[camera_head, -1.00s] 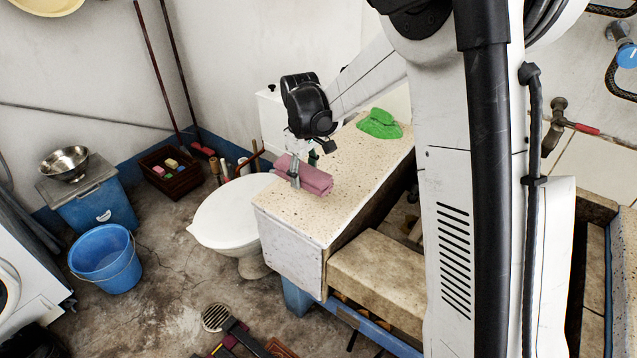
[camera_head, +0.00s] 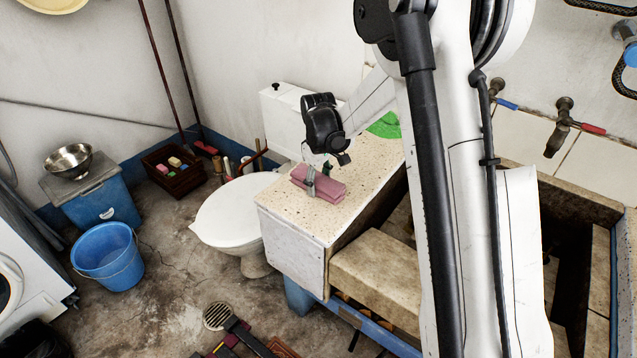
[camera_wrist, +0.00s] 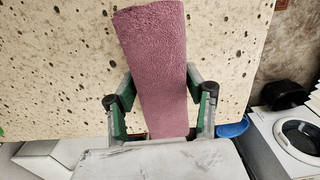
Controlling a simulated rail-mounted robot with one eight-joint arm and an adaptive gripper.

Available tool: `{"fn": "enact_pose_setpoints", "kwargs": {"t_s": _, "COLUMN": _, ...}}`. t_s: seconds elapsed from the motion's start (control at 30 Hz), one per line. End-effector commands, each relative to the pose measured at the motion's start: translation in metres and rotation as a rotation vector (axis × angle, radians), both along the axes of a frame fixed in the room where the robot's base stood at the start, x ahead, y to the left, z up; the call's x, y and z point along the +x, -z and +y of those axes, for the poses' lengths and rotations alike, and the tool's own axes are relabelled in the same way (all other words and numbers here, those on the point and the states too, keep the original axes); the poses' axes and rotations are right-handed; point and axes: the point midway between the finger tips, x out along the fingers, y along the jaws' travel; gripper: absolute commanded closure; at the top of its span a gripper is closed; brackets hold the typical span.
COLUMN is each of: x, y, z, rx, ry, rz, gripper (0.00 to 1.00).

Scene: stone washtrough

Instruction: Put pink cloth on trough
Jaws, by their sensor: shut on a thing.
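The pink cloth (camera_head: 328,186) is a folded bundle at the near end of the speckled slab (camera_head: 297,215). My gripper (camera_head: 317,178) is shut on it, with one finger on each side. In the wrist view the cloth (camera_wrist: 152,60) runs lengthwise between the green-and-grey fingers of my gripper (camera_wrist: 160,100), above the speckled surface. I cannot tell whether the cloth touches the slab or hangs just over it. The stone trough (camera_head: 560,195) is at the right, with a dark basin partly hidden behind my arm.
A green cloth (camera_head: 385,126) lies farther back on the slab. A stone ledge (camera_head: 375,275) sits lower beside it. Taps (camera_head: 562,125) stick out above the trough. A white toilet (camera_head: 235,210) and blue bucket (camera_head: 106,255) stand left.

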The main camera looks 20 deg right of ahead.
Motion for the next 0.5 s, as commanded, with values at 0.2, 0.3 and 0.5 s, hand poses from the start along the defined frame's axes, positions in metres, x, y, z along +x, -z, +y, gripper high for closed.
{"fn": "enact_pose_setpoints", "kwargs": {"t_s": 0.2, "x": 0.0001, "y": 0.0033, "z": 0.0001, "rx": 0.000, "ry": 0.000, "rz": 0.000, "gripper": 0.47}}
{"fn": "enact_pose_setpoints", "kwargs": {"t_s": 0.3, "x": 0.0001, "y": 0.0030, "z": 0.0001, "rx": 0.000, "ry": 0.000, "rz": 0.000, "gripper": 0.34}}
{"fn": "enact_pose_setpoints", "kwargs": {"t_s": 0.5, "x": 0.0001, "y": 0.0029, "z": 0.0001, "rx": 0.000, "ry": 0.000, "rz": 0.000, "gripper": 0.34}}
